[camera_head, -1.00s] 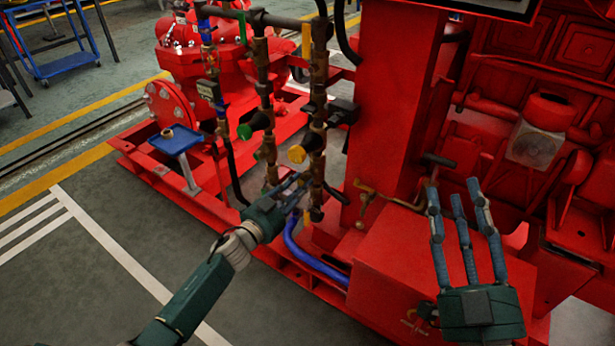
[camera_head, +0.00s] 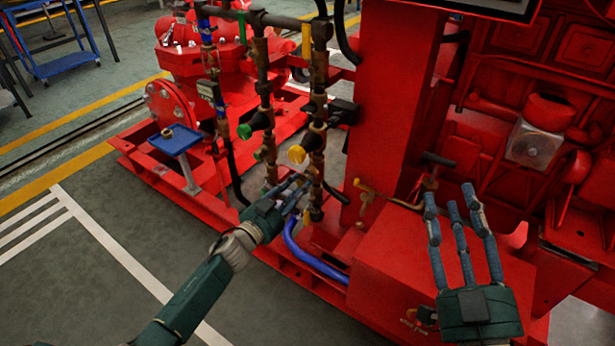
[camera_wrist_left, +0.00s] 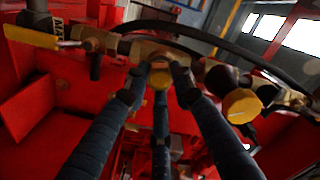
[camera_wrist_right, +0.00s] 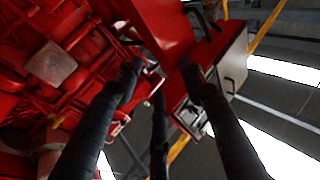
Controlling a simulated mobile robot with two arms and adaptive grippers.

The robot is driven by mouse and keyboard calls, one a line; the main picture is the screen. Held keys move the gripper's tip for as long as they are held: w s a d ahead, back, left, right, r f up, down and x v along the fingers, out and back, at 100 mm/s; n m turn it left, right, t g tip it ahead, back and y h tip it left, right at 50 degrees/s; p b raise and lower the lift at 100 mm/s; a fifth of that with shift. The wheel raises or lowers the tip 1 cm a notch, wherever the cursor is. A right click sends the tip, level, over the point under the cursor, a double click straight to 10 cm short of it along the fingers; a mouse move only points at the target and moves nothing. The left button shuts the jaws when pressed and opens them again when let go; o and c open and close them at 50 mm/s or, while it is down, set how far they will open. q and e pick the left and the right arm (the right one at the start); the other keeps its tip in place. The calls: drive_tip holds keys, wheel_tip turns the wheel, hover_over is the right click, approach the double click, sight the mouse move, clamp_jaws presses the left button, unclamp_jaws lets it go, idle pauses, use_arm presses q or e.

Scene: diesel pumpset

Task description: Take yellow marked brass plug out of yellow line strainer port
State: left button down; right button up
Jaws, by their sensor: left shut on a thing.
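The yellow line (camera_head: 318,75) is the right one of the upright pipe runs in the head view, with brass fittings along it. My left gripper (camera_head: 303,184) is at its lower part, below a round yellow cap (camera_head: 296,154). In the left wrist view the left fingers close around a yellow-faced plug (camera_wrist_left: 160,78) right in front of a brass strainer body (camera_wrist_left: 152,50). I cannot tell whether the plug is still seated in the port, which the fingers partly hide. My right gripper (camera_head: 453,200) is open and empty, fingers spread above the red box.
A green-capped line (camera_head: 262,80) stands left of the yellow line. A small blue tray (camera_head: 174,140) is on a post further left. A blue hose (camera_head: 312,262) curves below the left gripper. A red column (camera_head: 395,110) and red box (camera_head: 430,265) stand to the right.

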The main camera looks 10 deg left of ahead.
use_arm(q)
drive_tip(key=shift+s+a, duration=0.15)
drive_tip(key=shift+s, duration=0.3)
drive_tip(key=shift+p+v, duration=0.6)
drive_tip(key=shift+v, duration=0.2)
drive_tip(key=shift+p+v, duration=0.45)
drive_tip(key=shift+v, duration=0.75)
use_arm(e)
wheel_tip(320, 180, down, 11)
drive_tip(key=d+g+h, duration=0.1)
drive_tip(key=g, duration=0.4)
drive_tip(key=shift+d+f+g+h, duration=0.15)
drive_tip(key=shift+d+g+h, duration=0.1)
drive_tip(key=shift+g+h, duration=0.05)
